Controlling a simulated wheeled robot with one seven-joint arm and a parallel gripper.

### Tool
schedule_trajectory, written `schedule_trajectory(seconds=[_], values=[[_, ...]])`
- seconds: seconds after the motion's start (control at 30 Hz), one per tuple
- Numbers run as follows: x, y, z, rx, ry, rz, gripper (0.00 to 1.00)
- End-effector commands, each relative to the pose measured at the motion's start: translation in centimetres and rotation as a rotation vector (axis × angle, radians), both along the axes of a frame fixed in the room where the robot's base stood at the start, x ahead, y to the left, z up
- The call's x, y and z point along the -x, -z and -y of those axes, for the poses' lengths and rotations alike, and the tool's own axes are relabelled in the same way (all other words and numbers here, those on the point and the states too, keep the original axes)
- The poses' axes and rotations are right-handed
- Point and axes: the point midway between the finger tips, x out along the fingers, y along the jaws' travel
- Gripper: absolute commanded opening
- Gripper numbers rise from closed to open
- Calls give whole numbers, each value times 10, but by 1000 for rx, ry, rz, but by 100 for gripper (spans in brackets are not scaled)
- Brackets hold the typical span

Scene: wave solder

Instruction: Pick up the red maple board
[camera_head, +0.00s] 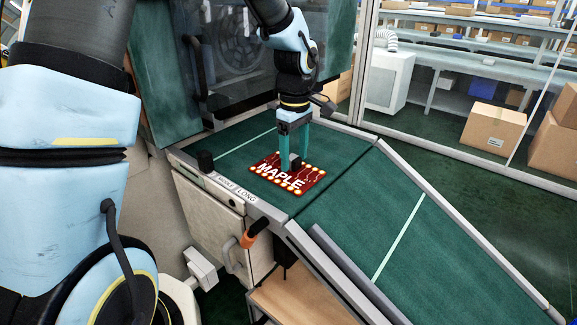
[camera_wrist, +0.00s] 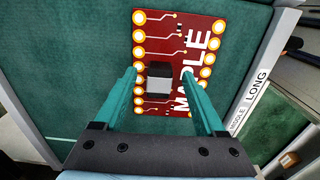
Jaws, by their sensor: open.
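The red maple board (camera_head: 307,173) lies flat on the green surface in the head view, with "MAPLE" in white letters and gold pads along its edges. The board also shows in the wrist view (camera_wrist: 178,45), with the block (camera_wrist: 158,78) between the fingers. My gripper (camera_head: 292,163) is open above the board, its two teal fingers on either side of the block. In the wrist view my gripper (camera_wrist: 160,75) shows a gap between each finger and the block. Fingertip height is hard to tell.
The green surface (camera_head: 340,215) continues as a sloping section to the lower right, with raised metal rails (camera_head: 460,235) along its edges. A machine housing rises behind.

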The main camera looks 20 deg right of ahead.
Motion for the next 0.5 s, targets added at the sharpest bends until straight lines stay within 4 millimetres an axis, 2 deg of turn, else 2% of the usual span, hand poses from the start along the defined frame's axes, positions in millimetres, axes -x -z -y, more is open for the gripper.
schedule_trajectory(seconds=[0.1,0.5], values=[[0,0,0,0,0,0,72],[0,0,0,0,0,0,28]])
